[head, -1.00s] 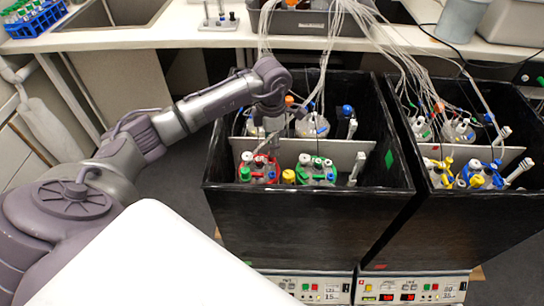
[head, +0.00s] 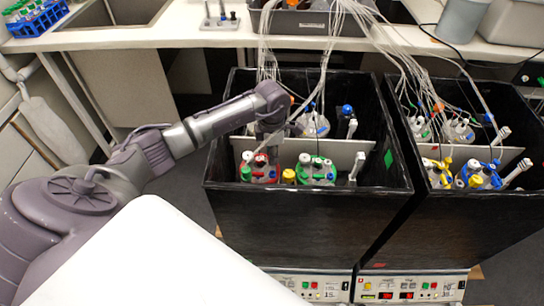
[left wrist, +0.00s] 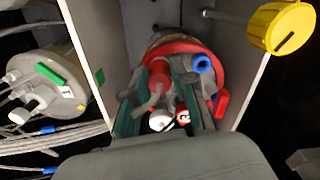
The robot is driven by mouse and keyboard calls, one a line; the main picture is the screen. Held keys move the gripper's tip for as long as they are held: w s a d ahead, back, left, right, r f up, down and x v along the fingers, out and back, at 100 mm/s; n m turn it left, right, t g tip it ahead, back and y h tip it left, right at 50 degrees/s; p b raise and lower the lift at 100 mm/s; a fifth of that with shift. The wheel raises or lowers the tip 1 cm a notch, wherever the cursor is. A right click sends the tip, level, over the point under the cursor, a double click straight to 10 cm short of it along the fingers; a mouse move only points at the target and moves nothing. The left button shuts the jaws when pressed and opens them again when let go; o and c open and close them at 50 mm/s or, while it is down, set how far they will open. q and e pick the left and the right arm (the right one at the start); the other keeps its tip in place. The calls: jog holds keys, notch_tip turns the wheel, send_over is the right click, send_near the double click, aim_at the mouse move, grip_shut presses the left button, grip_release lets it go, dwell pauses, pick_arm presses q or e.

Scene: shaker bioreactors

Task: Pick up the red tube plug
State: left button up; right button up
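A bottle with a red cap ring (head: 259,175) stands in the front left compartment of the left black box. In the left wrist view its red lid (left wrist: 205,55) carries a red plug with a clear tube (left wrist: 160,75), a blue plug (left wrist: 202,63), a white and a red-and-white piece low between my fingers, and another red piece (left wrist: 222,103) on the right edge. My left gripper (head: 270,150) is over this bottle. Its fingers (left wrist: 161,95) are apart, one on each side of the tubed red plug. I cannot tell whether they touch it. My right gripper is not in view.
A green-ringed bottle (head: 317,174) stands to the right, with a yellow cap (head: 289,176) between. A pale divider (head: 345,152) runs behind, with more bottles beyond it. Tubes (head: 330,50) hang from above. The black box walls (head: 310,220) enclose the space. A second box (head: 440,210) is right.

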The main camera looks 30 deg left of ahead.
pick_arm(q)
jog(key=shift+c, duration=1.1)
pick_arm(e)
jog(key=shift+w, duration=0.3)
pick_arm(q)
jog(key=shift+r, duration=0.1)
